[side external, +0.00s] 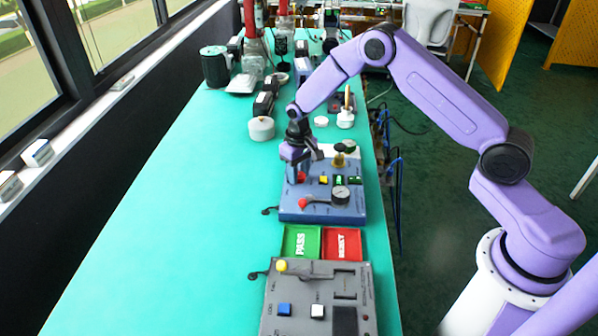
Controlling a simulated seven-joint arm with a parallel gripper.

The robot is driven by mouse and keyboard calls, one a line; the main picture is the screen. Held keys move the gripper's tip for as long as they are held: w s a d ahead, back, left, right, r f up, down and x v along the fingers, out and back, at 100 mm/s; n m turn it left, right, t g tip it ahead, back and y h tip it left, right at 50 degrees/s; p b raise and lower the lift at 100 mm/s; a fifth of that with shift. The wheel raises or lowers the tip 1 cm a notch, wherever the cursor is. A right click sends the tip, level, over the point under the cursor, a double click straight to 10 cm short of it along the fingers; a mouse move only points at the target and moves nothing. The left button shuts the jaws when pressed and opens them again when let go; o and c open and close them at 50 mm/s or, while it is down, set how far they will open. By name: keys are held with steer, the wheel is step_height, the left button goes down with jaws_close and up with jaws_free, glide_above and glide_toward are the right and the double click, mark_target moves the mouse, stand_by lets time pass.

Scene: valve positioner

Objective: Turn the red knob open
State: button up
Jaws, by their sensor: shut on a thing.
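The blue valve panel (323,213) lies on the teal bench. A small red knob (301,177) shows at its upper left, partly hidden by my gripper. My gripper (300,168) points down over that corner and is shut on the red knob. A second red part (303,203), at the end of a dark lever, sits lower on the panel near a round gauge (340,195). How far the knob is turned cannot be told at this size.
Yellow and green buttons (324,180) and a brass fitting (339,160) stand close right of my gripper. Green PASS (290,251) and red REJECT (352,256) trays and a grey panel (275,314) lie nearer the camera. The bench's left side (190,210) is clear.

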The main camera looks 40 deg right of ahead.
steer(key=n, duration=0.5)
steer(key=shift+a+n, duration=0.1)
steer(key=shift+n, duration=0.2)
steer(key=n, duration=0.4)
steer(key=shift+n, duration=0.4)
steer(key=o, duration=1)
steer(key=shift+o, duration=0.2)
step_height(320, 180, up, 18)
steer(key=shift+f, duration=0.25)
